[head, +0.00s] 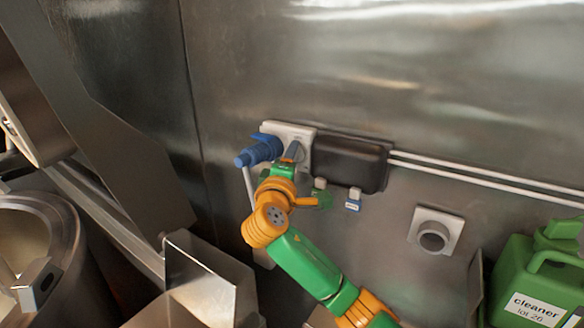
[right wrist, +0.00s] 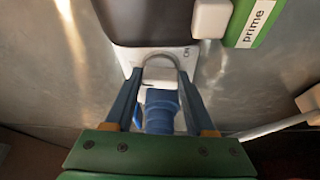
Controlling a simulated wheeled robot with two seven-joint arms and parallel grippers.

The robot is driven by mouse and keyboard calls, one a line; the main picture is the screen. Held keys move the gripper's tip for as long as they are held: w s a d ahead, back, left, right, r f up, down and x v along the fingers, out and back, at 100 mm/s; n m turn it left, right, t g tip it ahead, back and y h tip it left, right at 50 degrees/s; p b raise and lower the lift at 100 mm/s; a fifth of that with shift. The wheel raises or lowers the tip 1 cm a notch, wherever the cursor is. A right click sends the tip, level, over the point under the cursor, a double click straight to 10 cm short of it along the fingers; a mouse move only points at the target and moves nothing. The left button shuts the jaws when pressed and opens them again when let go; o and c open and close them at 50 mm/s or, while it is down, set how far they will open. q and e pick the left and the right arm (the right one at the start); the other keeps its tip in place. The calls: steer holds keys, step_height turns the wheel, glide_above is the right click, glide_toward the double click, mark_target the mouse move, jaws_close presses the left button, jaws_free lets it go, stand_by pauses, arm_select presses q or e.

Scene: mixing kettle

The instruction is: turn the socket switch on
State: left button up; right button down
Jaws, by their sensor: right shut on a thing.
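The white socket plate (head: 304,132) is on the steel wall, left of a dark box, with a blue plug (head: 262,150) in it at the left. In the right wrist view, the plate (right wrist: 190,62) carries part of an "ON" mark to the right of the pale switch (right wrist: 160,75), and the blue plug (right wrist: 161,110) shows below the switch. My right gripper (head: 294,152) is at the plate. Its two fingers are on either side of the switch, shut on it. In the head view the gripper hides the switch. My left gripper is in neither view.
The dark box (head: 350,163) is right of the socket, with small tags (head: 353,200) below it. A round wall knob (head: 433,235) and a green cleaner jug (head: 535,280) are to the right. Steel vessels and a chute (head: 205,285) fill the lower left.

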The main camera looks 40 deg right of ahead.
steer(key=shift+w+a+f+m+g+h+b, duration=0.1)
steer(key=shift+m+g+h+b, duration=0.9)
steer(key=shift+m+b, duration=1.85)
steer(key=shift+w+f+m+g+h+b, duration=0.1)
steer(key=shift+m+g+h+b, duration=0.35)
steer(key=shift+m+h+b, duration=2.4)
steer(key=shift+w+a+f+m+g+y+b, duration=0.15)
steer(key=shift+m+g+b, duration=0.8)
steer(key=shift+m, duration=3.75)
steer(key=shift+d+m, duration=0.1)
steer(key=shift+m, duration=0.2)
steer(key=shift+c, duration=1.2)
jaws_free()
steer(key=shift+s, duration=0.1)
